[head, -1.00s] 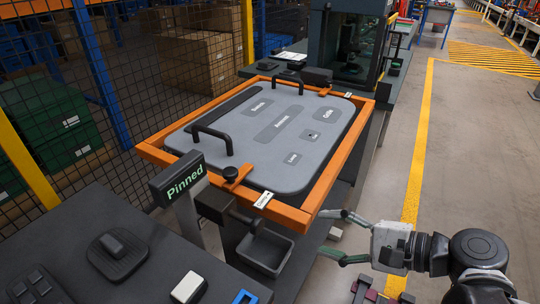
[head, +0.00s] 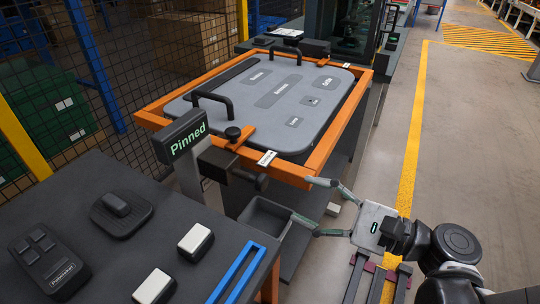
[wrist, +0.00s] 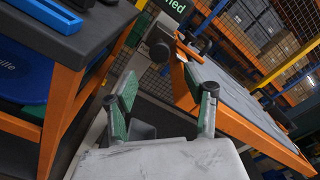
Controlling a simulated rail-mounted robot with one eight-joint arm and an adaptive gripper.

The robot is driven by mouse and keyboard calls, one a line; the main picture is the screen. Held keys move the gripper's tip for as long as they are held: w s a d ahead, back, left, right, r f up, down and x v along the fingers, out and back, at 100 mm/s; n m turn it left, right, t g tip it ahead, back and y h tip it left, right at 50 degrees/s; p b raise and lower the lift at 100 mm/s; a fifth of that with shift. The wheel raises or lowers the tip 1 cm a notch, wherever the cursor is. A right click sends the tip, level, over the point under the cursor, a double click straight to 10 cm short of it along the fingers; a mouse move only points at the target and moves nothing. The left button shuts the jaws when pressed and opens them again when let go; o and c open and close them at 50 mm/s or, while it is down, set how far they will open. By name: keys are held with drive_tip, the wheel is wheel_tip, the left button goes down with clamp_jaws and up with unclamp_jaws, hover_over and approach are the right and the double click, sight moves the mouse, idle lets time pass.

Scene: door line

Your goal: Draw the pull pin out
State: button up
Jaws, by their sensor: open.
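A dark sign reading "Pinned" (head: 187,138) stands on a post at the near corner of the orange frame. Beside it, a black block (head: 222,165) carries a short dark cylindrical handle (head: 250,180) pointing right, which looks like the pull pin. In the wrist view its dark round end (wrist: 160,51) shows ahead, beyond the fingers. My gripper (head: 307,200) is open and empty, right of the handle and apart from it, with its fingers pointing left. In the wrist view the fingers (wrist: 170,88) are spread wide. The pin's shaft is hidden.
A grey panel (head: 270,105) lies in the orange frame (head: 318,160), with a black knob (head: 233,133) at its near edge. A grey bin (head: 268,218) is below the handle. A dark bench (head: 120,250) holds several small items. The floor at right is clear.

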sight(265, 184)
drive_tip(key=shift+b+x, duration=0.4)
drive_tip(key=shift+x, duration=4.45)
drive_tip(key=shift+c, duration=0.5)
clamp_jaws()
